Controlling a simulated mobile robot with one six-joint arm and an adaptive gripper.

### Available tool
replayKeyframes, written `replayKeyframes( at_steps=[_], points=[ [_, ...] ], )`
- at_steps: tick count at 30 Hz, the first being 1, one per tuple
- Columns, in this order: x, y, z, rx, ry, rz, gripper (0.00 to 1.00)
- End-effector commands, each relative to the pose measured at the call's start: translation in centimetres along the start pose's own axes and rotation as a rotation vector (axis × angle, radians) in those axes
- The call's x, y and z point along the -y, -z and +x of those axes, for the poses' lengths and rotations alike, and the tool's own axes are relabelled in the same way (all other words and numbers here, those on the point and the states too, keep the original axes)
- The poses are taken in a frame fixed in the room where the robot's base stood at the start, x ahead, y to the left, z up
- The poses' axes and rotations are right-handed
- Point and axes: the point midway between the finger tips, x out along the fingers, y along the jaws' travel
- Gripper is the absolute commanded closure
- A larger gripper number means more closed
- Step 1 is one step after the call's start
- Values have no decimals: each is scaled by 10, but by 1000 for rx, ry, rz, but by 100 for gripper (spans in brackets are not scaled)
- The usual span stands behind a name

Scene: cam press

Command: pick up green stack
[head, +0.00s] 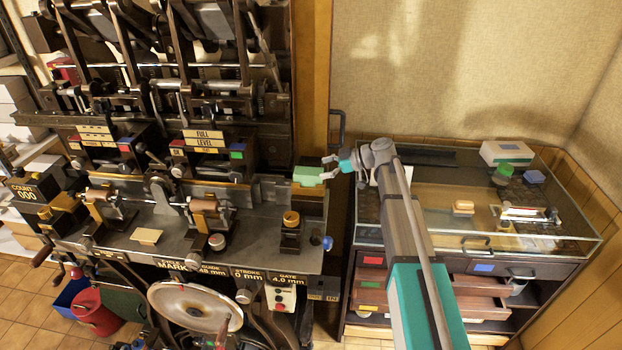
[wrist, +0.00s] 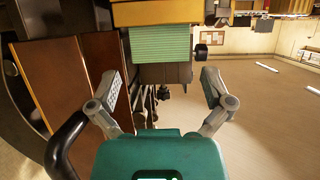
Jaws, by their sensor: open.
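The green stack (head: 308,175) sits at the right end of the press bench, a pale green block with a lighter top. In the wrist view the green stack (wrist: 160,43) shows fine horizontal lines and lies ahead of the fingers, centred a little above the gap. My gripper (head: 328,168) is just to the right of the stack in the head view. In the wrist view my gripper (wrist: 164,88) is open with its fingers spread wide and nothing between them. Whether a fingertip touches the stack cannot be told.
The press (head: 180,110) with levers and rollers fills the left. A glass-topped cabinet (head: 480,245) with drawers stands at right under my arm. A black handle (head: 336,125) is on the wall post behind my gripper. A brass-topped cylinder (head: 291,219) stands in front of the stack.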

Motion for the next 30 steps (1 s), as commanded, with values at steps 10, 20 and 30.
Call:
replayKeyframes(
  at_steps=[10,20,30],
  points=[
    [1,-1,10,0,1,-1,0],
    [1,-2,46,0,2,-1,0],
    [2,0,53,0,1,-1,0]
  ],
)
